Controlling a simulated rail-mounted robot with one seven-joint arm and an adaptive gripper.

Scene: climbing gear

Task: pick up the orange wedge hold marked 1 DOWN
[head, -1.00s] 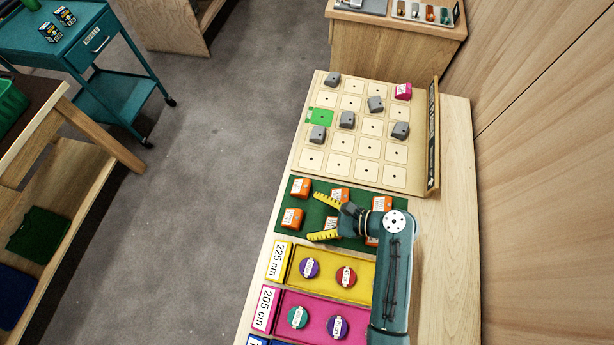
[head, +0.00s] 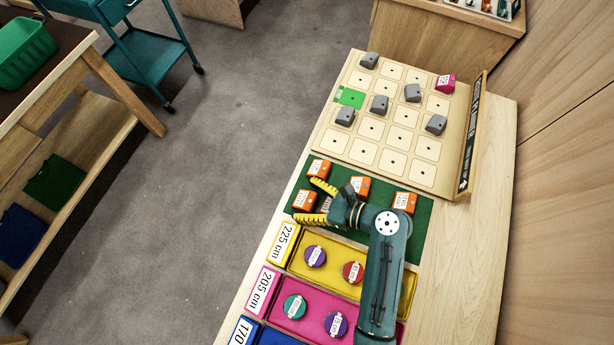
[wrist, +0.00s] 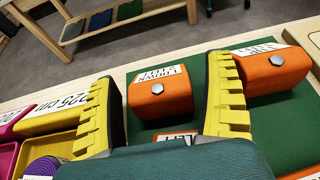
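Several orange wedge holds with white labels lie on a green mat (head: 421,233). My gripper (head: 303,199) is open over the mat's left part, its yellow fingers pointing left. In the wrist view an orange wedge hold (wrist: 160,98) with a grey bolt lies between the spread fingers (wrist: 165,105); its label seems to include DOWN, but the number is unclear. It is the front-left hold (head: 305,201) in the head view. A second hold (wrist: 272,72) lies outside the right finger. A third hold's label (wrist: 178,137) shows nearer my palm, mostly hidden. I see no contact.
A pegboard panel (head: 394,125) with grey holds, a pink hold (head: 445,83) and a green square (head: 351,98) lies beyond the mat. Yellow (head: 331,271) and pink (head: 311,309) trays with round discs lie on the near side. A raised sign (head: 470,135) edges the panel's right.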

